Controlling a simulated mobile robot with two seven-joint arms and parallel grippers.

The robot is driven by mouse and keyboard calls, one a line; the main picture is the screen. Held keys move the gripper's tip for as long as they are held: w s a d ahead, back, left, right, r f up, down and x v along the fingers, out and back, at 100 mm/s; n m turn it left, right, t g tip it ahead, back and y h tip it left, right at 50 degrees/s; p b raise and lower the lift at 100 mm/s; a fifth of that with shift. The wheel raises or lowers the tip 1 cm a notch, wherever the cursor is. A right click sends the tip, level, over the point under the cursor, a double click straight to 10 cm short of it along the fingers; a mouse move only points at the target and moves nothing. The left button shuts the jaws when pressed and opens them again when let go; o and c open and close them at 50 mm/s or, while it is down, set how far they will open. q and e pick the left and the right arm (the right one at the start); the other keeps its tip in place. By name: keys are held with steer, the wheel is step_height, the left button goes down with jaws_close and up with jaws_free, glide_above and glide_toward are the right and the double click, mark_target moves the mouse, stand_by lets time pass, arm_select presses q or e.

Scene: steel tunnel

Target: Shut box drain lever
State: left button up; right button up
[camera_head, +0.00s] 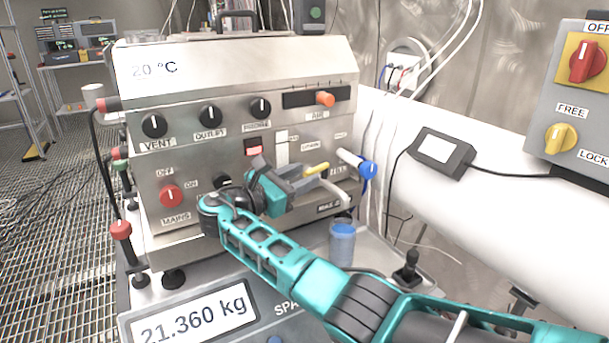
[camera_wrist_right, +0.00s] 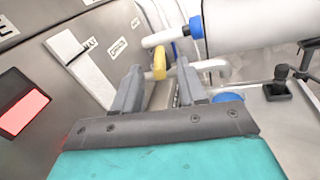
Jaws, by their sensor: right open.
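A small yellow-ended lever (camera_head: 317,169) sticks out of the steel machine's front panel, right of centre. The right wrist view shows its yellow part (camera_wrist_right: 159,62) between and just beyond my right fingertips. Which lever is the box drain one cannot be read from the labels. My right gripper (camera_head: 308,182) is at the lever with its fingers apart; the right wrist view (camera_wrist_right: 157,85) shows a gap between them. Whether a finger touches the lever cannot be told. The gripper hides part of the panel around the lever's base. My left gripper is not in view.
A blue-ended white pipe or handle (camera_head: 368,169) juts out right of the lever. A blue-topped cup (camera_head: 342,240) stands below. A black joystick (camera_head: 407,268) is at lower right. A thick white pipe (camera_head: 470,215) runs along the right side.

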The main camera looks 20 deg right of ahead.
steer(key=v, duration=1.1)
steer(key=shift+a, duration=0.2)
steer(key=shift+d, duration=0.1)
